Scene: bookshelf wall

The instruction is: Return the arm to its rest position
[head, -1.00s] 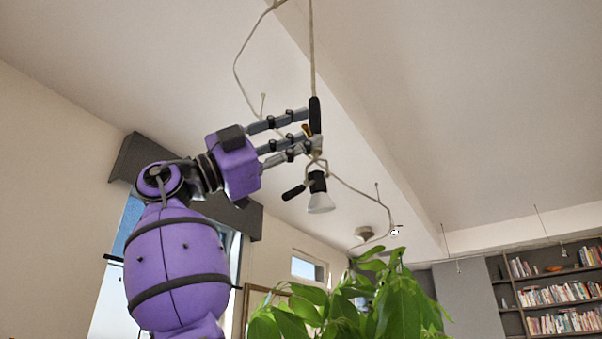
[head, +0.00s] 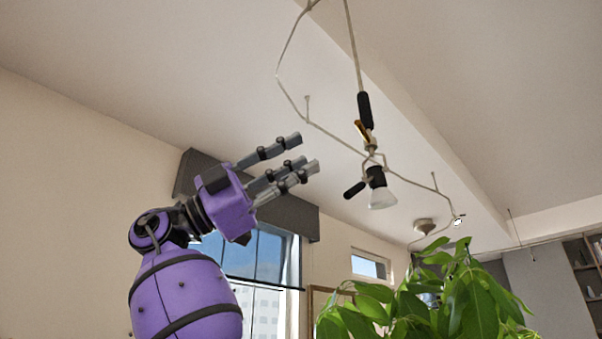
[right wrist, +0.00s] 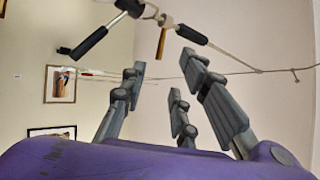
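My right arm is purple, and its three-fingered right gripper (head: 306,153) reaches up toward the right in the head view. Its grey fingers are spread, with nothing between them. A hanging lamp (head: 381,197) with black handles and a white bulb is on a ceiling cable, right of the fingertips and apart from them. In the right wrist view the open fingers (right wrist: 165,74) point up, and the lamp's black handle (right wrist: 90,42) and brass-coloured piece (right wrist: 162,42) show beyond them. My left gripper is not in view.
A leafy green plant (head: 425,302) stands at the lower right, below the lamp. A thin ceiling cable (head: 340,140) runs beside the lamp. A window (head: 258,254) is behind my arm, and a bookshelf (head: 583,262) is at the far right. Framed pictures (right wrist: 60,84) hang on the wall.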

